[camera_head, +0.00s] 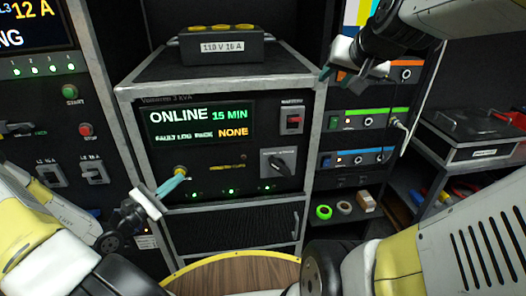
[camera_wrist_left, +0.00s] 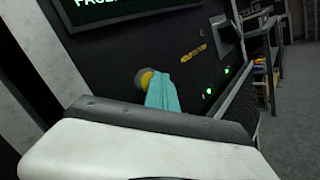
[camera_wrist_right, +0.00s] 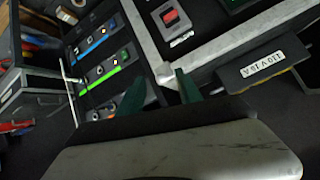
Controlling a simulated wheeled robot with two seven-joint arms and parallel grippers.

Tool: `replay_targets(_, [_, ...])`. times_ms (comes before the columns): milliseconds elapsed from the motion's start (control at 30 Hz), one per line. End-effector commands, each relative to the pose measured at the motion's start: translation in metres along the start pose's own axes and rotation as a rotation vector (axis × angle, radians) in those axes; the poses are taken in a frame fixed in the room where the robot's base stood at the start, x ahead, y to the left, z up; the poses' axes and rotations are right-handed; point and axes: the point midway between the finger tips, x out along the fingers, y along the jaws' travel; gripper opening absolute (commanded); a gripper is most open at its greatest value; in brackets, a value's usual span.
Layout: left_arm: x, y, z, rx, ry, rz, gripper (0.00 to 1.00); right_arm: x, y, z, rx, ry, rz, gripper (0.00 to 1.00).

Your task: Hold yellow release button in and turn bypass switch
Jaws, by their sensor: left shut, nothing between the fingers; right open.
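The yellow release button (camera_head: 180,169) is on the lower left of the black UPS front panel; it also shows in the left wrist view (camera_wrist_left: 146,77). My left gripper (camera_head: 172,185) is shut and empty, its teal fingertips (camera_wrist_left: 162,92) at the button and partly covering it. I cannot tell whether the button is pressed in. The bypass switch (camera_head: 279,166), a dark rotary knob on a grey plate, is at the panel's lower right, with no gripper on it. My right gripper (camera_head: 343,78) is open and empty, above and right of the panel; its spread fingers show in the right wrist view (camera_wrist_right: 160,92).
A red rocker switch (camera_head: 294,121) is above the bypass switch. A black box labelled 110 V 10 A (camera_head: 222,47) stands on the cabinet top. A rack of units with orange, green and blue stripes (camera_head: 367,115) is to the right. The panel's screen reads ONLINE (camera_head: 197,121).

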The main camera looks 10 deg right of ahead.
Motion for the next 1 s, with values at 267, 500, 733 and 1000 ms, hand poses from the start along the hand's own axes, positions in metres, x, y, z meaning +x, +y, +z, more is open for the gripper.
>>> replay_targets(267, [0.000, 0.000, 0.000, 0.000, 0.001, 0.000, 0.00, -0.004, 0.180, -0.143, 0.179, 0.414, 0.328, 0.42])
replay_targets(500, [0.000, 0.000, 0.000, 0.000, 0.001, 0.000, 0.00, -0.044, 0.286, -0.190, 0.210, 0.619, 0.549, 0.42])
replay_targets(733, [0.000, 0.000, 0.000, 0.000, 0.001, 0.000, 0.00, -0.067, 0.339, -0.207, 0.199, 0.732, 0.691, 0.42])
replay_targets(1000, [0.000, 0.000, 0.000, 0.000, 0.000, 0.000, 0.00, 0.012, 0.279, -0.185, 0.148, 0.657, 0.668, 0.42])
